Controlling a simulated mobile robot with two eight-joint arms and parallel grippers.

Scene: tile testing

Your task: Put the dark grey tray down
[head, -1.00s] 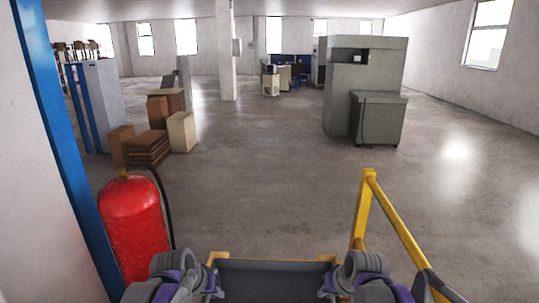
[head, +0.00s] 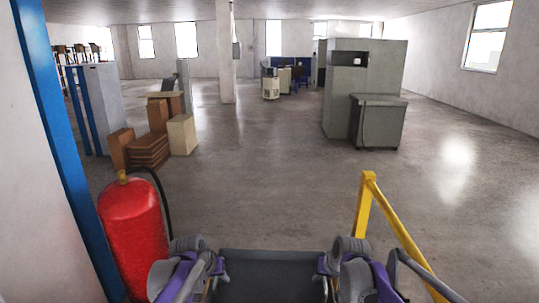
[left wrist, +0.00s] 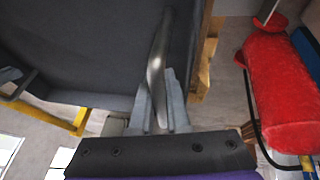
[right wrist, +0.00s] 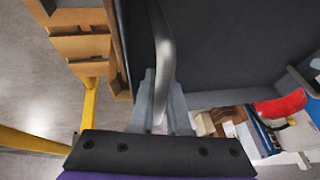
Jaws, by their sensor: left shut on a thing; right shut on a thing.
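The dark grey tray (head: 268,262) is at the bottom middle of the head view, between my two grippers. Its dark surface also fills much of the left wrist view (left wrist: 90,50) and the right wrist view (right wrist: 225,45). My left gripper (head: 218,272) is shut on a metal handle (left wrist: 158,45) at the tray's left side. My right gripper (head: 324,272) is shut on a similar handle (right wrist: 163,50) at its right side. The tray looks roughly level. Whether its underside touches anything is hidden.
A wooden piece shows beside the tray in the left wrist view (left wrist: 204,65) and right wrist view (right wrist: 82,46). A red fire extinguisher (head: 135,235) stands close on the left, a yellow rail (head: 363,215) on the right. Boxes (head: 148,150) and grey cabinets (head: 365,95) stand farther off. Floor ahead is clear.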

